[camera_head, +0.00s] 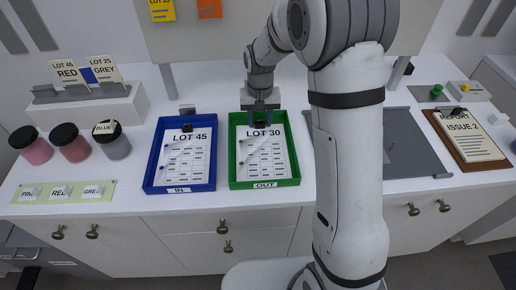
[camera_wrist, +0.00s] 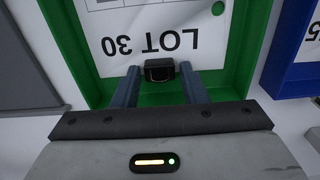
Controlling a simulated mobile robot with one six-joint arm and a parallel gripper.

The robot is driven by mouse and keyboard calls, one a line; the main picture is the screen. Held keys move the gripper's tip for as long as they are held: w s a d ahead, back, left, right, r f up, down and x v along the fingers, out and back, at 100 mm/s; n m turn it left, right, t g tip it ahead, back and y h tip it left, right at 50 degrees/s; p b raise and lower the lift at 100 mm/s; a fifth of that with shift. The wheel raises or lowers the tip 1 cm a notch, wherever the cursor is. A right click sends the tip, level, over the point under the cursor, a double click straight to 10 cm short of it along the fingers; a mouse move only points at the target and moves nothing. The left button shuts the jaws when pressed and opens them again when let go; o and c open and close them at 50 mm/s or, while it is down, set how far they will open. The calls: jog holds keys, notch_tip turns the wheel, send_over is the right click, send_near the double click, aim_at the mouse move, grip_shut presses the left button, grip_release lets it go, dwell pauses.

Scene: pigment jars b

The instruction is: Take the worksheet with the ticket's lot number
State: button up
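The LOT 45 worksheet (camera_head: 185,158) lies in the blue IN tray (camera_head: 150,176), with a black clip (camera_head: 187,128) at its top. The LOT 30 worksheet (camera_head: 264,155) lies in the green OUT tray (camera_head: 234,172); its heading appears upside down in the wrist view (camera_wrist: 150,30). My gripper (camera_wrist: 159,68) is over this sheet's top edge. Its fingers are open, one on each side of a black clip (camera_wrist: 160,70), with small gaps visible. A yellow card (camera_head: 161,9) on the back wall bears a lot number cut by the frame and hard to read.
An orange card (camera_head: 209,8) hangs beside the yellow one. LOT 45 RED (camera_head: 66,73) and LOT 25 GREY (camera_head: 102,69) cards stand at left, above several jars (camera_head: 73,145). A grey board (camera_head: 390,145) and a report clipboard (camera_head: 468,137) lie at right.

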jog(key=c, duration=0.7)
jog(key=shift+o, duration=0.2)
